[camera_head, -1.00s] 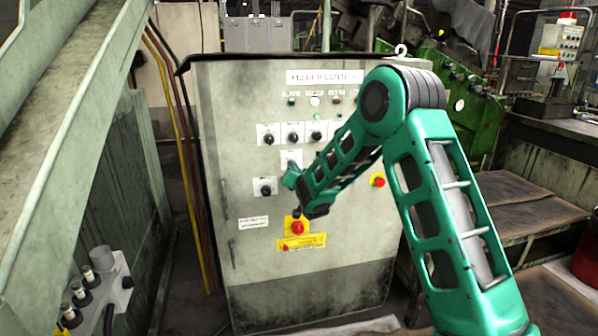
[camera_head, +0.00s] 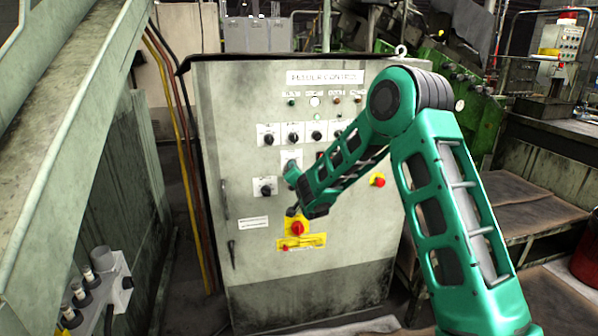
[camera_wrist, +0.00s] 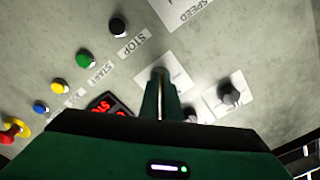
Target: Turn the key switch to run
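The grey control cabinet (camera_head: 300,255) fills the middle of the head view. My gripper (camera_head: 291,174) is at its front panel, beside a small white plate (camera_head: 291,157) below the row of selector knobs. In the wrist view my gripper (camera_wrist: 160,78) shows as one narrow green block, its fingers together, with the tips over a white plate (camera_wrist: 182,68). No key can be made out; a key switch on that plate would be hidden behind the fingers. I cannot tell whether the tips touch the panel or anything is between them.
A black knob (camera_wrist: 231,93) sits to the right of my fingers, and a red display (camera_wrist: 108,105) to the left. Black (camera_wrist: 118,27), green (camera_wrist: 85,59) and other buttons are farther left.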

